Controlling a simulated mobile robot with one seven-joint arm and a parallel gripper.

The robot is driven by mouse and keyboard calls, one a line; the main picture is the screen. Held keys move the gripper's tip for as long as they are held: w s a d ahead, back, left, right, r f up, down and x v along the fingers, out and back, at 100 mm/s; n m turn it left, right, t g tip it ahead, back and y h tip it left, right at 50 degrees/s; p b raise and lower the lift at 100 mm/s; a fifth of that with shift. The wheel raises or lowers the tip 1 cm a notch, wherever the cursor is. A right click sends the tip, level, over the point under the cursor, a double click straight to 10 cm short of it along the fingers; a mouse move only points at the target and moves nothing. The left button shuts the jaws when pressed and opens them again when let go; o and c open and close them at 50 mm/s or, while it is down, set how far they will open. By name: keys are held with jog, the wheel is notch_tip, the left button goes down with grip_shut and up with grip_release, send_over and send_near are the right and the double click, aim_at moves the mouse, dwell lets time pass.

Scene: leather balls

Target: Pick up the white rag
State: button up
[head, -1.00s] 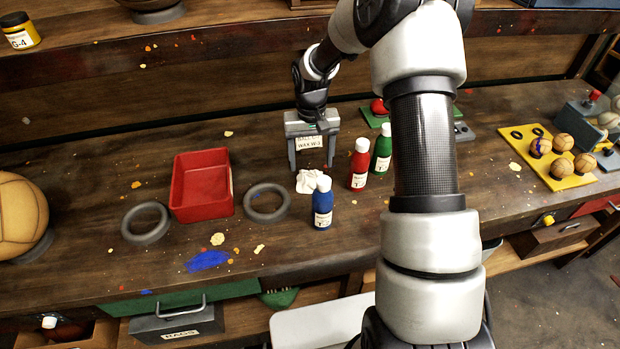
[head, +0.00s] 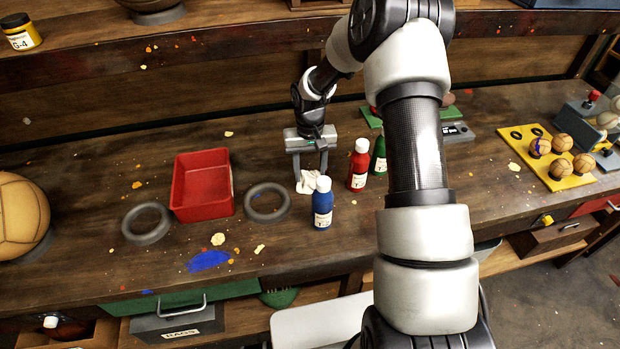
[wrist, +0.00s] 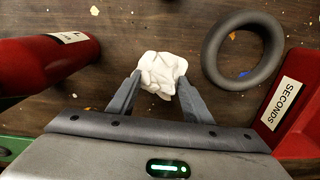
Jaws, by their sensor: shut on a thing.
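The white rag (head: 307,182) is a small crumpled cloth on the wooden workbench, just behind and left of the blue bottle (head: 322,204). My gripper (head: 310,172) points down over the rag, with its fingers around it. In the wrist view the rag (wrist: 161,74) sits between the tips of my gripper (wrist: 158,88), which is shut on it. I cannot tell whether the rag is clear of the bench.
A red bottle (head: 358,166) and a green bottle (head: 378,155) stand right of the rag. A grey ring (head: 249,210) and a red bin (head: 176,200) lie to the left. A second grey ring (head: 128,234) is further left. The front left bench is mostly clear.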

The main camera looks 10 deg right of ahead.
aim_at(310, 171)
jog(key=shift+r, duration=0.1)
notch_tip(310, 171, up, 10)
jog(key=shift+f, duration=0.1)
dwell(0.3)
jog(key=shift+o, duration=1.2)
jog(key=shift+c, duration=0.6)
